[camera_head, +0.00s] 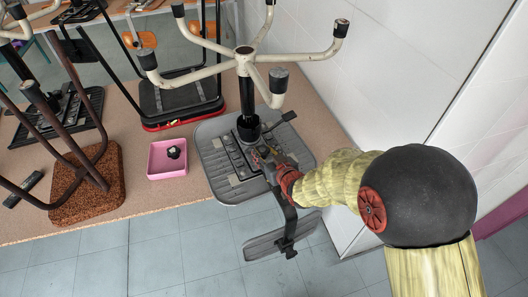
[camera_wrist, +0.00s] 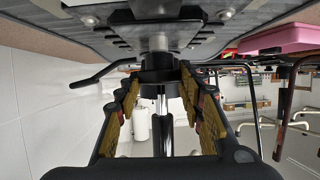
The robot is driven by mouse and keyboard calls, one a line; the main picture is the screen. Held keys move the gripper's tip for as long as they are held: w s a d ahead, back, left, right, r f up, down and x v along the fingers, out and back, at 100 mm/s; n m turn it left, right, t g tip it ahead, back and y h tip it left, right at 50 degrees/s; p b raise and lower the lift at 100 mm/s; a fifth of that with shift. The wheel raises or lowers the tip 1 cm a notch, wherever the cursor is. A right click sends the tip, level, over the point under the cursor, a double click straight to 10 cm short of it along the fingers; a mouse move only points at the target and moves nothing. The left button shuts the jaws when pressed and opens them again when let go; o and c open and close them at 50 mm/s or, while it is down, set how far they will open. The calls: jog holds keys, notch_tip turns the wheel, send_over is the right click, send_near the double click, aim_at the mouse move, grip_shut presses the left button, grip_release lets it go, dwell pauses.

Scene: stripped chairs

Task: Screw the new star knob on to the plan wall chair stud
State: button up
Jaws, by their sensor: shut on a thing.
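The chair stands upside down, its seat plate (camera_head: 215,165) on the table and its cream star base (camera_head: 245,55) up. My gripper (camera_head: 262,158) is low over the seat's underside, beside the dark column. In the wrist view, the fingertips (camera_wrist: 159,78) close on both sides of a black round piece (camera_wrist: 159,66). It looks like the star knob, but its outline is partly hidden by the fingers. A short silver part (camera_wrist: 158,42) lies directly above it, against the plate; I cannot tell if this is the stud or whether threads are engaged.
A pink tray (camera_head: 154,172) with a small dark knob-like piece (camera_head: 174,152) stands left of the chair. A black lever (camera_wrist: 104,74) sticks out beside my fingers. The backrest (camera_head: 262,243) hangs past the table's front edge. Other upturned chairs stand left; a white wall (camera_head: 350,75) is close right.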

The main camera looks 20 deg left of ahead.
jog(key=shift+f+b, duration=0.65)
jog(key=shift+f, duration=0.25)
jog(key=o, duration=1.1)
jog(key=shift+r, duration=0.1)
jog(key=shift+o, duration=0.6)
jog(key=v, duration=1.2)
jog(key=s+d+r+m+h, duration=0.1)
jog(key=d+r+m+h, duration=0.1)
jog(key=d+r, duration=0.35)
jog(key=s+d+r+m+h, duration=0.1)
jog(key=d+r+h, duration=0.15)
jog(key=d, duration=0.55)
jog(key=d+r+m+h, duration=0.2)
jog(key=d+r+h, duration=0.15)
jog(key=d, duration=0.35)
jog(key=s+d+r+m+g, duration=0.1)
jog(key=s+d, duration=0.3)
jog(key=s, duration=0.5)
jog(key=s+d+r+m+g+p, duration=0.1)
jog(key=s+d+r+m+g, duration=0.1)
jog(key=s, duration=0.8)
notch_tip(320, 180, up, 2)
jog(key=shift+d+r+g+h, duration=0.1)
jog(key=shift+d+g+h, duration=0.2)
jog(key=shift+d+g, duration=0.65)
